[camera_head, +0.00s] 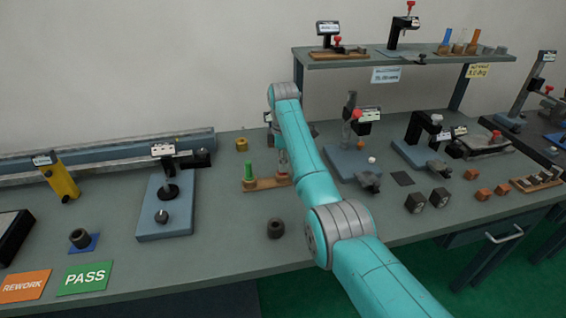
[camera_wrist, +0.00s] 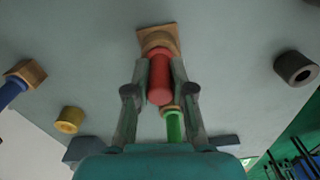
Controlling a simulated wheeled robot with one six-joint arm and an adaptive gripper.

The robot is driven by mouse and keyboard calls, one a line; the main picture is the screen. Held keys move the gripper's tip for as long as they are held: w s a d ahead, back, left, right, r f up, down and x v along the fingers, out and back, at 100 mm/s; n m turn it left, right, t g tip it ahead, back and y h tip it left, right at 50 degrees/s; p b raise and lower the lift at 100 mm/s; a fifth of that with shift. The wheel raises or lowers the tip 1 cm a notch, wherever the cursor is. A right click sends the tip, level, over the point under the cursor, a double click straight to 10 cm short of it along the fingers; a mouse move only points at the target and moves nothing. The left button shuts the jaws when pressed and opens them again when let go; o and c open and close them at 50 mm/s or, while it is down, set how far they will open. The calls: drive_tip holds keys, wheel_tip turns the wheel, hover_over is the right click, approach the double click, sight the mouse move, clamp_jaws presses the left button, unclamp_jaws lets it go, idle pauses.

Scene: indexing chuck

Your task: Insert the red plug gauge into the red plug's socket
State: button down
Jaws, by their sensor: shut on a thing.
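The red plug gauge (camera_wrist: 160,82) is between the fingers of my gripper (camera_wrist: 159,85) in the wrist view. My gripper is shut on it. Beyond its far end are a round tan collar (camera_wrist: 158,40) and a wooden base (camera_wrist: 171,32). The plug overlaps the collar in this view, and I cannot tell whether it is inside or only above it. A green plug (camera_wrist: 175,128) stands close by in the wrist view.
A dark ring (camera_head: 276,228) stands in front of the strip, and a yellow ring (camera_head: 242,144) sits behind it. A blue piece (camera_wrist: 12,91) beside a tan block (camera_wrist: 30,72) shows in the wrist view. A gauge stand (camera_head: 165,212) is to the left.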

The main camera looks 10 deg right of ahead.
idle(0.4)
drive_tip(key=c, duration=0.9)
unclamp_jaws()
drive_tip(key=shift+r, duration=0.1)
wheel_tip(320, 180, up, 7)
drive_tip(key=shift+r, duration=0.15)
